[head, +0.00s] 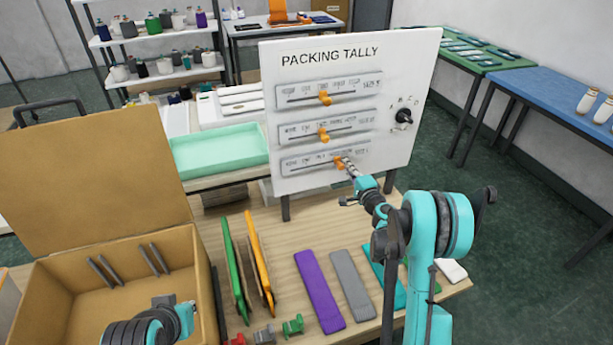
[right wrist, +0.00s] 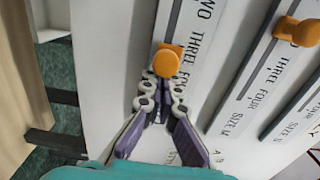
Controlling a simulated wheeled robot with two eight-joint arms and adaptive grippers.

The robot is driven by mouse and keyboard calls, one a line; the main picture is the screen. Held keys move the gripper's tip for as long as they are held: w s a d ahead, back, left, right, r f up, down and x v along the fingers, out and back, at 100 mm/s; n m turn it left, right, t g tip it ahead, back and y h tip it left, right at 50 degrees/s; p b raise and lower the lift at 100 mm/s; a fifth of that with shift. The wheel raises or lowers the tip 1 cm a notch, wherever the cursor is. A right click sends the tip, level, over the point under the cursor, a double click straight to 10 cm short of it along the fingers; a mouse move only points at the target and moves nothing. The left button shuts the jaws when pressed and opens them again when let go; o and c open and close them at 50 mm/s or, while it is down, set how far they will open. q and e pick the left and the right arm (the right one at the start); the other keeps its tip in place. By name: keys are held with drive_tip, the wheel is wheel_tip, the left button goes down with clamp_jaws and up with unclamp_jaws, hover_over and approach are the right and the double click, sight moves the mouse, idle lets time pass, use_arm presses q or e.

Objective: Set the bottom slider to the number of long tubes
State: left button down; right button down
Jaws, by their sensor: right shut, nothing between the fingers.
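The white PACKING TALLY board (head: 421,75) carries three horizontal sliders with orange knobs. The bottom slider's knob (head: 339,162) is right of its track's middle. In the right wrist view this knob (right wrist: 167,60) is beside the word THREE; its exact mark is hard to tell. My right gripper (head: 347,164) is shut and empty, its tips at the knob, partly covering the slider's right end. The fingertips (right wrist: 163,82) look at or just beside the knob; contact is unclear. My left gripper (head: 183,312) is over the box, fingers unclear.
Purple (head: 319,291) and grey (head: 352,284) flat strips lie on the wooden table beside a teal one. Green (head: 233,268) and orange (head: 260,262) pieces stand near the box. A rotary dial (head: 403,117) is on the board's right. A mint tray (head: 220,151) is behind.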

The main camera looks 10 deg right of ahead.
drive_tip(key=shift+s+a+b, duration=0.25)
drive_tip(key=shift+a+b, duration=0.05)
drive_tip(key=shift+a, duration=1.45)
drive_tip(key=shift+s+a+b, duration=0.25)
drive_tip(key=shift+a+b, duration=0.05)
drive_tip(key=shift+a, duration=1.45)
drive_tip(key=shift+s+a+b, duration=0.25)
drive_tip(key=shift+a+b, duration=0.05)
drive_tip(key=shift+a, duration=1.45)
drive_tip(key=shift+d, duration=0.7)
drive_tip(key=b, duration=0.2)
approach(318, 165)
drive_tip(key=shift+s+r, duration=0.1)
drive_tip(key=shift+s, duration=0.75)
